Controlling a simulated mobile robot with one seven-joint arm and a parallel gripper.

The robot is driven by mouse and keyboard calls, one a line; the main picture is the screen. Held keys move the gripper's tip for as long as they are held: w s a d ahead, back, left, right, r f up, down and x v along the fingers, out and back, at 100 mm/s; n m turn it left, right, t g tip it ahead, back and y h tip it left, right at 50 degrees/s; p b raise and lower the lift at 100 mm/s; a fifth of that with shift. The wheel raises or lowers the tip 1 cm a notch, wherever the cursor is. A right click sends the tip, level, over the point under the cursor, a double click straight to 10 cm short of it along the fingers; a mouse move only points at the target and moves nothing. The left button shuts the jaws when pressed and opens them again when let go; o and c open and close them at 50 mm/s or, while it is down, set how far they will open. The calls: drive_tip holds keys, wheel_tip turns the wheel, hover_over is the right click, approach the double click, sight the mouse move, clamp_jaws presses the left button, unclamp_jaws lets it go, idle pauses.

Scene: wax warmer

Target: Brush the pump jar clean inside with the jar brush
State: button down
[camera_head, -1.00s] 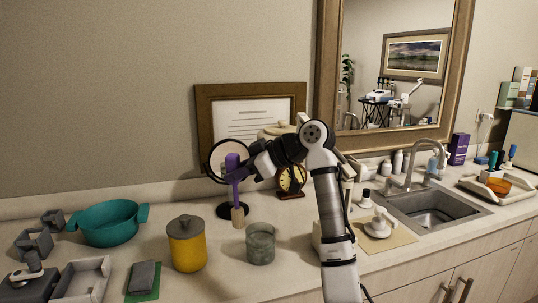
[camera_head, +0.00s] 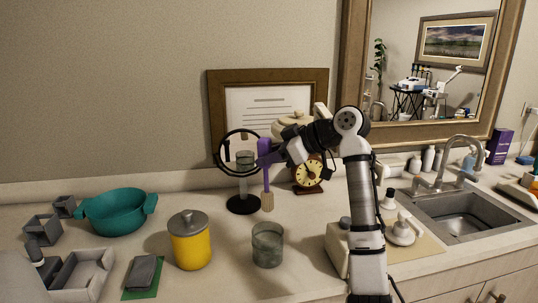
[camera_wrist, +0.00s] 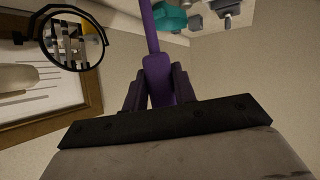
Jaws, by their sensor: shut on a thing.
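The jar brush (camera_head: 266,182) has a purple handle and pale bristles, and hangs upright, bristles down. My gripper (camera_head: 270,157) is shut on its handle. The purple handle (camera_wrist: 157,72) also shows between my dark fingers in the wrist view. A greyish, see-through open jar (camera_head: 267,248), which looks like the pump jar, stands on the counter. In the head view the bristles appear just above the jar's rim and apart from it; the depth between them is hard to tell. The jar is not visible in the wrist view.
A yellow lidded canister (camera_head: 190,243) stands left of the jar. A round mirror on a stand (camera_head: 243,203) and a clock (camera_head: 308,175) are behind. A teal pot (camera_head: 117,213) and grey trays are at left; the sink (camera_head: 455,215) and a mat with white pump pieces (camera_head: 401,230) are at right.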

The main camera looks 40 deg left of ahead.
sight(270, 209)
drive_tip(key=shift+f+b, duration=4.05)
drive_tip(key=shift+f, duration=4.15)
drive_tip(key=shift+w+r, duration=0.1)
